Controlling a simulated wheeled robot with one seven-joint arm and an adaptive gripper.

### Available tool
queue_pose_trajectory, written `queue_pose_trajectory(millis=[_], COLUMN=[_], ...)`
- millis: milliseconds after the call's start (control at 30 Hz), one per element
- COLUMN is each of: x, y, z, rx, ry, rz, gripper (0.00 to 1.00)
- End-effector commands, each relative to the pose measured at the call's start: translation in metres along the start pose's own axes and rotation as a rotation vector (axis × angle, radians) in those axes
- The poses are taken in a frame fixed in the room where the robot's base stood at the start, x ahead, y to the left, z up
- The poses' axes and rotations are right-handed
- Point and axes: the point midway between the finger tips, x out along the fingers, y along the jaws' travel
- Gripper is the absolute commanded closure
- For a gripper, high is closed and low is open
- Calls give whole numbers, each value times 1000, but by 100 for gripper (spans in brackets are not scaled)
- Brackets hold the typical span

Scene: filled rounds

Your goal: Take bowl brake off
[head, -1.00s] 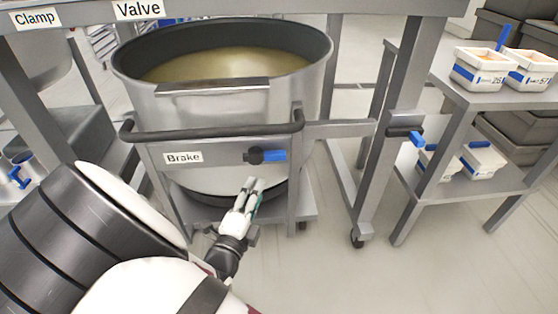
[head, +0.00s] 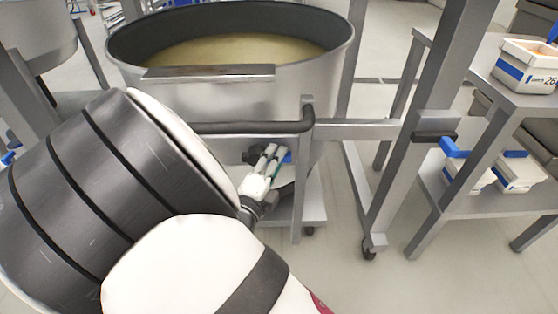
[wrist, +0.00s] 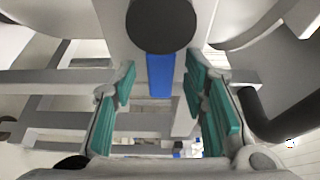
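The bowl (head: 225,88) is a large grey tub of yellowish liquid on a wheeled frame. Its brake, on the front of the frame, has a black hub (head: 251,157) and a blue lever (head: 287,157). My gripper (head: 269,162) is at the brake and partly covers it in the head view. In the wrist view, the blue lever (wrist: 160,76) hangs down from the round black hub (wrist: 161,24), between the green-padded fingers. The fingers are open, with a gap on both sides of the lever. My arm hides the brake label.
A dark push bar (head: 250,127) runs above the brake. A grey post at the right carries another black-and-blue handle (head: 453,147). A shelf (head: 490,98) with white-and-blue tubs (head: 527,70) stands farther right.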

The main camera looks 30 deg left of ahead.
Motion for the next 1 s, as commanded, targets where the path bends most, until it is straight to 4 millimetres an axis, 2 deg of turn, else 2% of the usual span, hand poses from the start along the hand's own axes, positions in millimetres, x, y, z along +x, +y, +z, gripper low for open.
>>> queue_pose_trajectory(millis=[133, 300, 667, 1000], x=[0, 0, 0, -1], y=[0, 0, -1, -12], z=[0, 0, 0, 1], rx=[0, 0, -17, -180], ry=[0, 0, 0, -2], rz=[0, 0, -6, -71], gripper=[62, 100, 100, 100])
